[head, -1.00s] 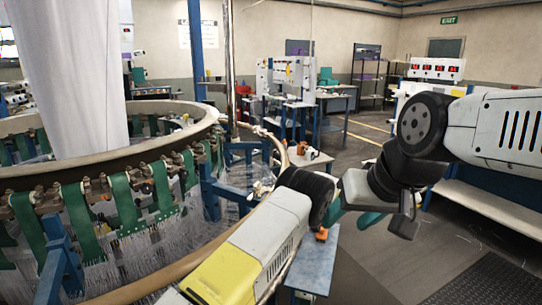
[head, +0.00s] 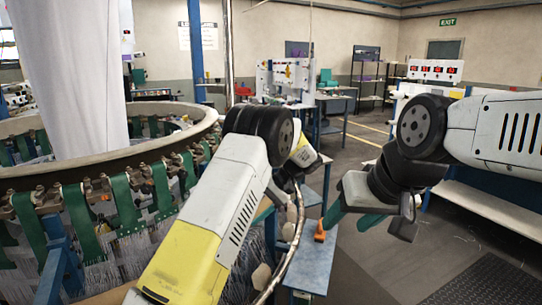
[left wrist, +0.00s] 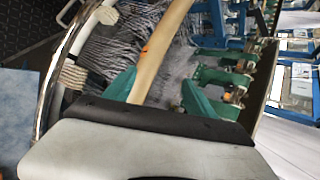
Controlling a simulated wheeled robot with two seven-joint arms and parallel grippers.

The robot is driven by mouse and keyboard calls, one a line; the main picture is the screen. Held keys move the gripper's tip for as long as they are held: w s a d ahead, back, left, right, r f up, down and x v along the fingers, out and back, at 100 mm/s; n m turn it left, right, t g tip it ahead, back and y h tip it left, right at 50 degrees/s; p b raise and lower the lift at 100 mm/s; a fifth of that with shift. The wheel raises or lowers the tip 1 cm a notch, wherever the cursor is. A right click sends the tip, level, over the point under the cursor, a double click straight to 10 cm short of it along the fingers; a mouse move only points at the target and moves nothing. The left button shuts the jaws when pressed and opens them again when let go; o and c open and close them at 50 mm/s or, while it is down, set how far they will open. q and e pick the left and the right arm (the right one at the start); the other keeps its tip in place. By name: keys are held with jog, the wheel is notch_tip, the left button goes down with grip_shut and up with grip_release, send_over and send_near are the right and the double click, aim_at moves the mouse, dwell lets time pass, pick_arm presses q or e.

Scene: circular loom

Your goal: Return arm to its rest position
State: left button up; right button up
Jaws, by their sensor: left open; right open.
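My left arm (head: 215,215) rises from the bottom and bends at a black joint in the head view; its gripper is mostly hidden there. In the left wrist view my left gripper (left wrist: 160,92) has its two green fingers apart and holds nothing that I can see. A beige curved rail (left wrist: 160,50) of the loom passes behind the gap; I cannot tell its distance. My right gripper (head: 353,218) hangs at the right in the head view, its green fingers apart and empty.
The circular loom (head: 105,165) with green straps and pale threads fills the left. A blue-grey table (head: 312,262) with a small orange object (head: 320,231) stands beside my left arm. A metal hoop (head: 290,245) curves close to it. Floor (head: 380,265) is open at lower right.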

pick_arm(q)
jog(key=s+a+r+t+h, duration=0.1)
jog(key=s+a+r+h, duration=0.3)
jog(key=s+r, duration=0.3)
jog(key=s+a+r+t+h, duration=0.1)
jog(key=s+a+r+h, duration=0.25)
jog(key=s+r, duration=0.35)
jog(key=s+r+t+h, duration=0.1)
jog(key=s+t+h, duration=0.1)
jog(key=s, duration=0.6)
jog(key=s+r+n+t+h, duration=0.1)
jog(key=s+r+t+h, duration=0.1)
jog(key=s, duration=0.6)
jog(key=shift+t, duration=0.9)
